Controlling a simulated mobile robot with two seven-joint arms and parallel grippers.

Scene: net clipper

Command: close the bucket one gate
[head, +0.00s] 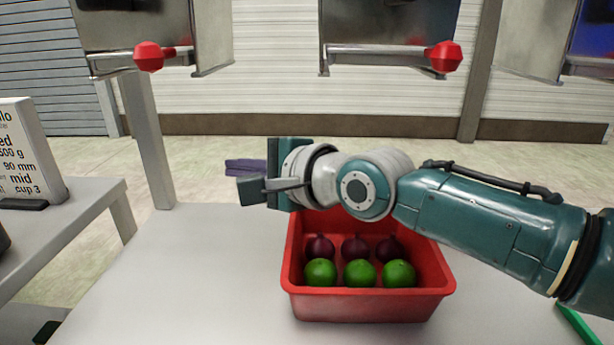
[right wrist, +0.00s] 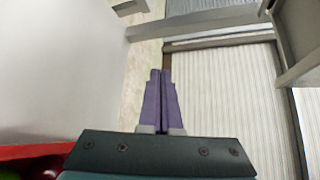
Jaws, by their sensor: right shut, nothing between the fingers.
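Two metal buckets hang at the top of the head view, the left one (head: 135,22) and the right one (head: 385,20); their tops are cut off. Under each runs a metal bar with a red knob, the left knob (head: 148,56) and the right knob (head: 444,56). No number shows on them, so I cannot tell which is bucket one, nor how the gates stand. My right gripper (head: 228,167) is above and behind the red crate, below the buckets, touching no knob. Its purple fingers are together and empty, as in the right wrist view (right wrist: 159,75). My left gripper is out of view.
A red crate (head: 370,308) with several green and dark purple round fruits stands on a pale table (head: 190,290), under my right arm. A grey post (head: 148,140) rises behind the table. A sign (head: 25,150) stands on a side table at left.

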